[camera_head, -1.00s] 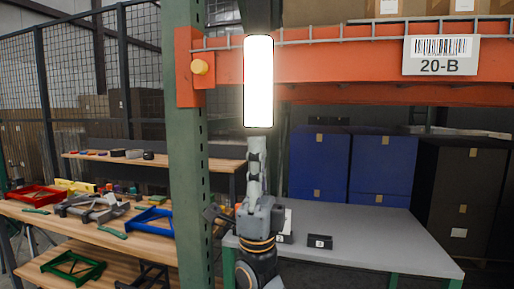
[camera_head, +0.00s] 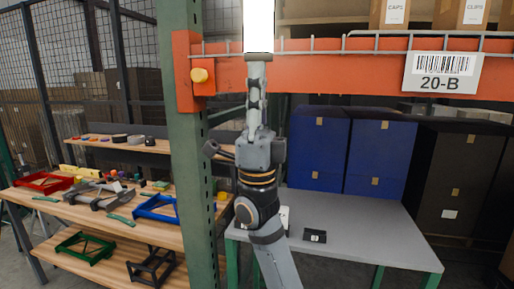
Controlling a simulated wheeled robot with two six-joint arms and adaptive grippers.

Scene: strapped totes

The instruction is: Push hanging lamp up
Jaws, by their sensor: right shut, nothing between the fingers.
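The hanging lamp (camera_head: 259,26) is a bright white upright tube at the top middle of the head view. Its upper end is cut off by the picture's edge. My right gripper (camera_head: 257,62) points straight up directly beneath the lamp, with its fingers shut and empty. The fingertips meet the lamp's lower end in the picture and appear to touch it. My left gripper is not in view.
An orange rack beam (camera_head: 350,72) with a 20-B label runs behind the lamp, joined to a green post (camera_head: 190,160) on the left. A grey table (camera_head: 370,235) stands behind my arm. A wooden workbench (camera_head: 110,215) with tools is at left.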

